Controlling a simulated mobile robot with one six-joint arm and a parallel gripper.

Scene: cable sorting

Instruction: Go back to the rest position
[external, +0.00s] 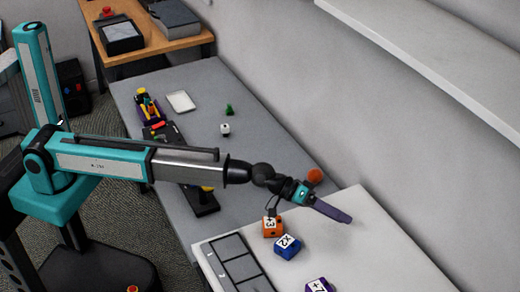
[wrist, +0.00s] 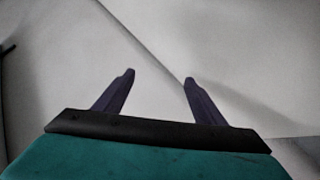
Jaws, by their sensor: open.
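My gripper (external: 330,209) is at the end of the outstretched arm, above the white table (external: 376,235) on the right. In the wrist view my gripper (wrist: 157,78) shows its two dark purple fingers spread apart with nothing between them. Below and left of it in the external view are an orange block (external: 273,227) marked +3 and a blue block (external: 287,247) marked x2. A purple block (external: 319,286) is partly cut off at the bottom edge.
A tray with dark compartments (external: 234,258) lies at the white table's left. The grey table (external: 190,100) behind holds a white tray (external: 181,102), a small white cube (external: 225,129) and a green piece (external: 229,110). A white shelf (external: 430,60) juts from the wall at upper right.

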